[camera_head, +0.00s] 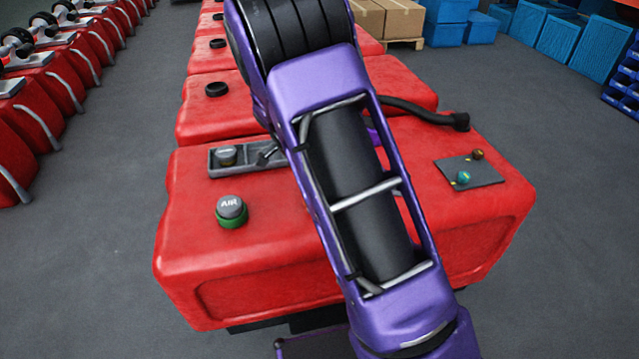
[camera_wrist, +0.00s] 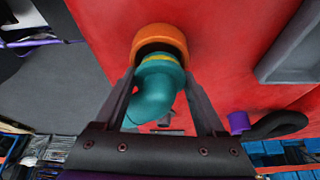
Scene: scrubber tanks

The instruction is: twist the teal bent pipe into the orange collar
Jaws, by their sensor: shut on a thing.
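In the wrist view the teal bent pipe (camera_wrist: 152,95) sits between the fingers of my gripper (camera_wrist: 165,90), which is shut on it. A yellow ring shows near the pipe's upper end. The orange collar (camera_wrist: 160,36) stands on the red tank (camera_wrist: 110,20) just beyond the pipe. The pipe's end is at the collar's opening, roughly in line with it; I cannot tell how deep it sits. In the head view my purple arm hides the gripper, pipe and collar.
The red tank (camera_head: 215,275) carries a grey cap marked AIR on a green ring (camera_head: 231,212), a grey tray (camera_head: 225,158) and a dark plate (camera_head: 470,172) with small fittings. A black hose (camera_head: 425,112) lies behind my arm. A purple piece (camera_wrist: 238,122) shows beside the hose in the wrist view.

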